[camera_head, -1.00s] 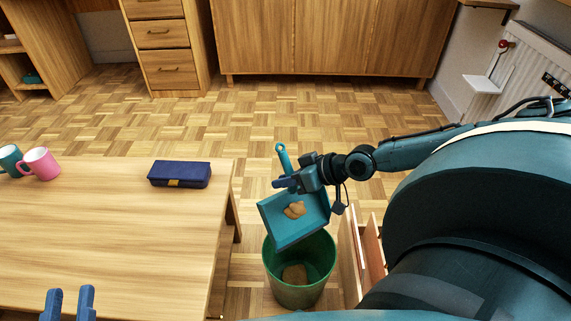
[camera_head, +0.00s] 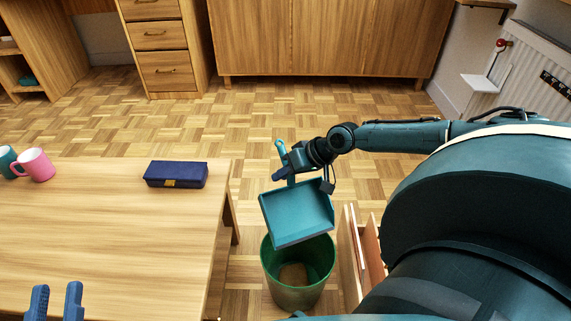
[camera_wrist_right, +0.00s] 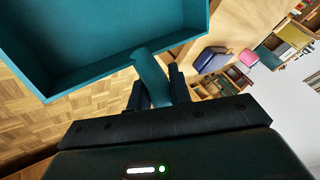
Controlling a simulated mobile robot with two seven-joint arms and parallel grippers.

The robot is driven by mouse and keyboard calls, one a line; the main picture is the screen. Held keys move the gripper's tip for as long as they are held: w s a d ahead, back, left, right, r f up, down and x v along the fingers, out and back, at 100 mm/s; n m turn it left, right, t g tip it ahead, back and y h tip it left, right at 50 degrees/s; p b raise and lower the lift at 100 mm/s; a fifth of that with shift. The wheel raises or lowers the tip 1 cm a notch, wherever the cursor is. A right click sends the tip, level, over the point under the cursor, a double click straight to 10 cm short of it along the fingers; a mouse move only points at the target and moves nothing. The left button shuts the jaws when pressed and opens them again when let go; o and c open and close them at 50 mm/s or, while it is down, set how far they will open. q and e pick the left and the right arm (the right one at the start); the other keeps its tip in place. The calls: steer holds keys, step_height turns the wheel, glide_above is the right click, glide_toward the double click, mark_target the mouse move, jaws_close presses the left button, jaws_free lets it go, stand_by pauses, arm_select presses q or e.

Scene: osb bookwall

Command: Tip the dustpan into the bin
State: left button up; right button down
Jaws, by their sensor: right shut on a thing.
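The teal dustpan (camera_head: 297,213) hangs tilted over the green bin (camera_head: 322,262), its open edge low toward the bin's rim. Its tray looks empty. My right gripper (camera_head: 289,170) is shut on the dustpan's handle; the wrist view shows the handle (camera_wrist_right: 150,75) between the fingers (camera_wrist_right: 157,92) and the tray (camera_wrist_right: 110,45) beyond. Some brown matter (camera_head: 294,274) lies inside the bin. My left gripper (camera_head: 56,302) shows at the bottom left over the table, its two fingers apart with nothing seen between them.
The wooden table (camera_head: 110,235) stands left of the bin, with a navy case (camera_head: 176,174), a pink mug (camera_head: 36,165) and a teal mug (camera_head: 6,160) on it. A wooden object (camera_head: 358,252) stands close to the bin's right. Parquet floor behind is clear.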

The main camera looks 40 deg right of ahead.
arm_select(q)
steer(key=shift+w+r+m+t+h+b, duration=0.2)
steer(key=shift+r+m+t+h+b, duration=0.4)
steer(key=shift+r, duration=0.5)
arm_select(e)
steer(key=shift+w+d+m+g+y, duration=0.1)
steer(key=shift+w+d+m+g, duration=0.1)
steer(key=shift+w+m+g, duration=0.35)
steer(key=shift+w+d+m+g+y, duration=0.1)
steer(key=shift+w+d+m+g, duration=0.15)
steer(key=shift+m+g, duration=0.55)
steer(key=shift+w+d+m+g+y, duration=0.1)
steer(key=shift+w+d+m+g, duration=0.1)
steer(key=shift+w+m+g, duration=0.35)
steer(key=shift+s, duration=0.2)
